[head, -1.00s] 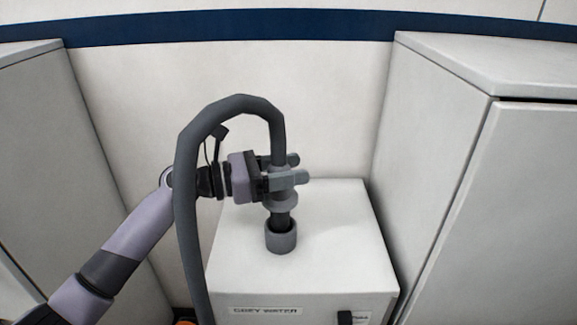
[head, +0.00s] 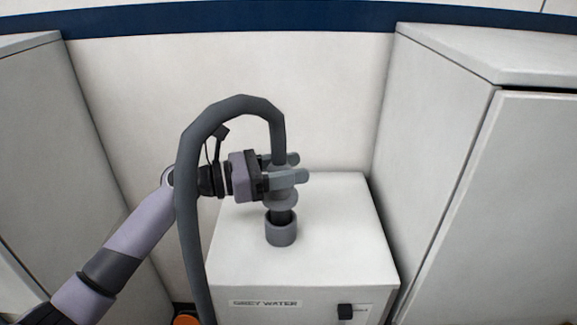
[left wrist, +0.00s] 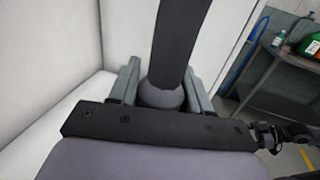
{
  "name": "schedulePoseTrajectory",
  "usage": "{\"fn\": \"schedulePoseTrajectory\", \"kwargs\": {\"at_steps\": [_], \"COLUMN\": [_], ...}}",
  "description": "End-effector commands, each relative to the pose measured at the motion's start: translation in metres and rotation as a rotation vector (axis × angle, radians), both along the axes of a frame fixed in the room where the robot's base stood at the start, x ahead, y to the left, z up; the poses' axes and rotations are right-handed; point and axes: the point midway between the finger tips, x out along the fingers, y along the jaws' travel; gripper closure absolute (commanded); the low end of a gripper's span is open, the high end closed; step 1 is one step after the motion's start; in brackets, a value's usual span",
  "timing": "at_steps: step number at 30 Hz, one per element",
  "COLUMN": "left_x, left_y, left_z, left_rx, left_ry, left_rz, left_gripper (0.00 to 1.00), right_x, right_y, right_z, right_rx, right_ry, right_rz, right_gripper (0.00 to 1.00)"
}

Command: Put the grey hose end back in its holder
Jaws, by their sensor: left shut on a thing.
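My left gripper (head: 288,168) is shut on the grey hose end (head: 281,199), which hangs upright with its flange below the fingers. The grey hose (head: 188,200) loops up from it and down in front of my left arm. The holder (head: 281,234) is a short grey cup on top of the white grey water box (head: 345,220). The dark spout of the hose end reaches down into the cup's mouth; its tip is hidden. The flange is a little above the rim. In the left wrist view the hose end (left wrist: 160,95) sits between both fingers.
White cabinets stand left (head: 70,150) and right (head: 460,170) of the box, with a pale wall behind. A dark knob (head: 345,311) is on the box's front. The box top around the holder is clear. The left wrist view shows a shelf (left wrist: 285,55) with bottles.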

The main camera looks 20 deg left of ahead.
Motion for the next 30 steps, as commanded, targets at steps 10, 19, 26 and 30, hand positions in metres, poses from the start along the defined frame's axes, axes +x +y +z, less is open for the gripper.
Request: {"fn": "schedulePoseTrajectory", "kwargs": {"at_steps": [10, 19, 26, 30], "left_x": [0.000, 0.000, 0.000, 0.000], "left_y": [0.000, 0.000, 0.000, 0.000], "left_z": [-0.013, -0.018, -0.017, -0.018], "left_rx": [-0.003, -0.003, -0.002, -0.002], "left_ry": [-0.002, -0.002, -0.002, -0.002], "left_rz": [0.000, 0.000, 0.000, 0.000], "left_gripper": [1.00, 1.00, 1.00, 1.00], "right_x": [0.000, 0.000, 0.000, 0.000], "right_y": [0.000, 0.000, 0.000, 0.000], "right_z": [-0.008, -0.011, -0.011, -0.011], "right_rx": [0.000, 0.000, 0.000, 0.000], "right_ry": [0.000, 0.000, 0.001, 0.000], "right_rz": [0.000, 0.000, 0.000, 0.000], "right_gripper": [0.22, 0.22, 0.22, 0.22]}}
